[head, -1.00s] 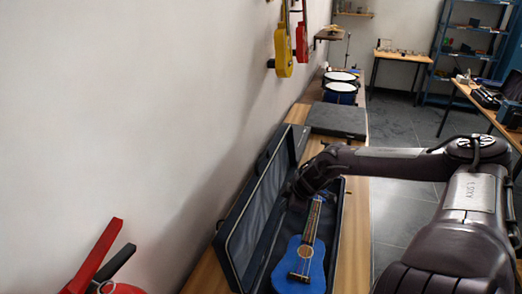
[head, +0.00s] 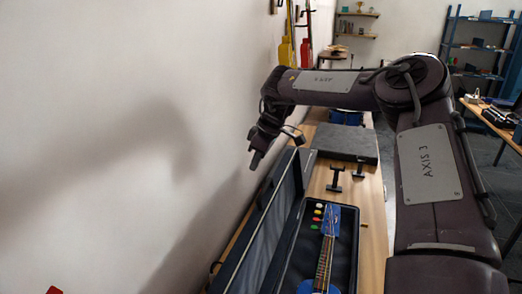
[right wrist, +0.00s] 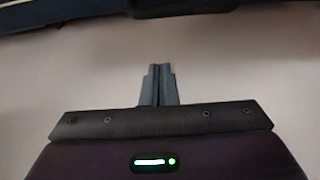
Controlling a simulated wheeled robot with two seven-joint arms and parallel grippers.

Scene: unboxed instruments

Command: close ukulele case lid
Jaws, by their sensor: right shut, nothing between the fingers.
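The ukulele case (head: 347,240) lies open on a long wooden bench. Its dark lid (head: 264,232) stands up on the left, on the wall side, with its grey lining facing the case. A blue ukulele (head: 331,222) lies inside, with coloured tuning pegs at its head; its lower body is cut off by the picture edge. My right gripper (head: 256,161) is shut and empty, pointing down near the wall, just above and left of the lid's far end. In the right wrist view its closed fingers (right wrist: 159,86) show against a pale surface. My left gripper is not in view.
A flat dark case (head: 345,142) lies on the bench beyond, with small black stands (head: 336,178) before it. The white wall (head: 90,130) is close on the left. Yellow (head: 286,50) and red instruments hang on it. Floor is open to the right.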

